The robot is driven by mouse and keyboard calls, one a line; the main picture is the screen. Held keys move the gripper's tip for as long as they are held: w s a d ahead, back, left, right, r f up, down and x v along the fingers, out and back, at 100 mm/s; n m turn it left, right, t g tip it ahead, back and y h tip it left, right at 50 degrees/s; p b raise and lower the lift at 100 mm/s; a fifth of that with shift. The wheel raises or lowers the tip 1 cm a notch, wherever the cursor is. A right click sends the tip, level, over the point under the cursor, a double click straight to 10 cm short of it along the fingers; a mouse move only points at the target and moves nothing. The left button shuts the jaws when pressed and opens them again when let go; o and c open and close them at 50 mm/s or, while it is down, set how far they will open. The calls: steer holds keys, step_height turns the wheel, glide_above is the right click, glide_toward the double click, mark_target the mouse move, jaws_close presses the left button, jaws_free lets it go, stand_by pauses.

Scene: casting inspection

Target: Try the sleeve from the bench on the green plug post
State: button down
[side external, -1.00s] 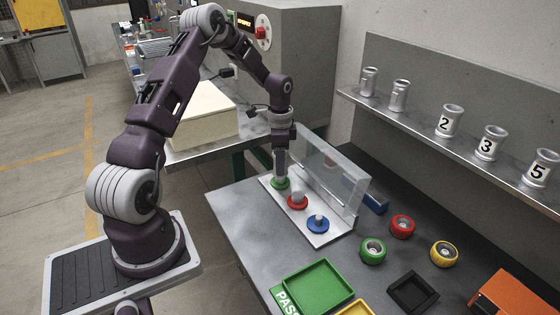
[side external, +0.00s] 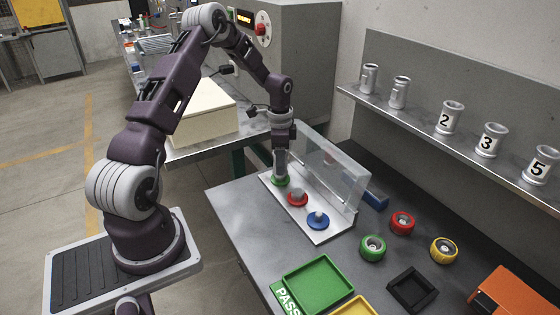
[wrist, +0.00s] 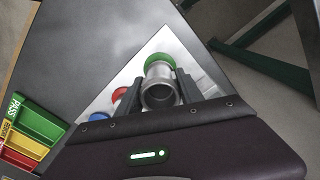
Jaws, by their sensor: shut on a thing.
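My gripper (side external: 281,164) points straight down at the far left end of the white plug plate (side external: 318,238). Its fingers are shut on a grey metal sleeve (wrist: 160,88), which shows open-ended between them in the wrist view. The green plug post's green base (side external: 282,181) is directly under the sleeve; the green also shows just beyond the sleeve in the wrist view (wrist: 159,58). The post itself is hidden, so I cannot tell how far the sleeve is down around it. The red post (side external: 297,195) and blue post (side external: 318,219) stand bare beside it.
A clear upright screen (side external: 333,175) runs along the back of the plate. Green, red and yellow rings, a green PASS tray (side external: 318,287) and a black tray (side external: 412,291) lie toward the front right. Several metal sleeves, some numbered (side external: 448,118), stand on the shelf.

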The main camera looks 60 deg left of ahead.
steer(key=shift+r, duration=0.1)
steer(key=shift+r, duration=0.55)
steer(key=shift+f, duration=0.6)
stand_by(1.7)
steer(key=shift+r, duration=0.6)
steer(key=shift+f, duration=0.6)
stand_by(1.4)
steer(key=shift+r, duration=0.6)
steer(key=shift+r, duration=2.5)
